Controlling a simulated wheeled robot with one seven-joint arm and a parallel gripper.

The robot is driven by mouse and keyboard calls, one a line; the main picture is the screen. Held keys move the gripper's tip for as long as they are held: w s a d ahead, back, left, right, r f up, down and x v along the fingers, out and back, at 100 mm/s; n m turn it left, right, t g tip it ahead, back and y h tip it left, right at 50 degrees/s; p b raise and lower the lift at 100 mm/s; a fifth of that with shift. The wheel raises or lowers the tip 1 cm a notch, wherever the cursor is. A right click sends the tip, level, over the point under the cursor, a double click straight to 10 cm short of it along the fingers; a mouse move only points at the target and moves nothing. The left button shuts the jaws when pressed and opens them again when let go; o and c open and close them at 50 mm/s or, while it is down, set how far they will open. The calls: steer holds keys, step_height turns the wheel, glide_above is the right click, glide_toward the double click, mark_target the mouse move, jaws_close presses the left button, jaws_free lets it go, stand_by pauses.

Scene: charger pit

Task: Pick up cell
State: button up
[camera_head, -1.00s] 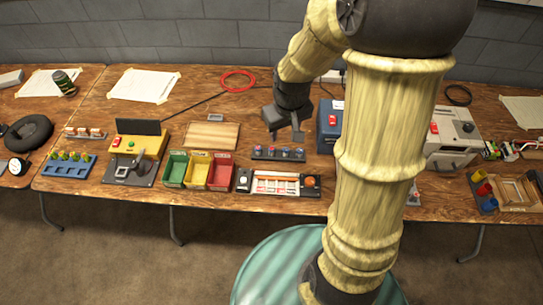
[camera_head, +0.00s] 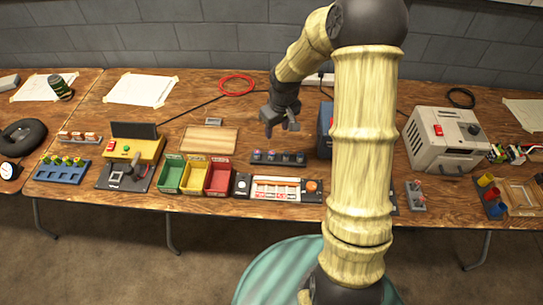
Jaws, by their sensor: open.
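A dark rack (camera_head: 278,158) near the middle of the table holds several small round pieces with reddish and bluish tops. These may be cells, but they are too small to tell. My gripper (camera_head: 280,131) is open and points down just behind and above this rack. Nothing shows between its fingers, and it looks apart from the pieces. A blue rack (camera_head: 60,174) at the far left holds several yellow-green-topped pieces, which may also be cells. My arm hides part of the table right of the rack.
In front of the dark rack lies a white-and-orange panel (camera_head: 277,190). Green, yellow and red bins (camera_head: 197,178) stand to its left. A wooden board (camera_head: 209,140) lies behind them. A blue box (camera_head: 325,130), partly behind my arm, and a grey machine (camera_head: 440,140) stand to the right.

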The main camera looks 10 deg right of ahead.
glide_above(272, 153)
steer(key=f, duration=0.9)
steer(key=shift+s+d, duration=0.25)
steer(key=shift+d, duration=0.05)
steer(key=shift+r, duration=0.1)
steer(key=f, duration=0.3)
steer(key=f+p, duration=0.1)
steer(key=f, duration=0.1)
steer(key=shift+w+a+f, duration=0.1)
steer(key=shift+w+a, duration=0.2)
steer(key=shift+c, duration=0.3)
jaws_close()
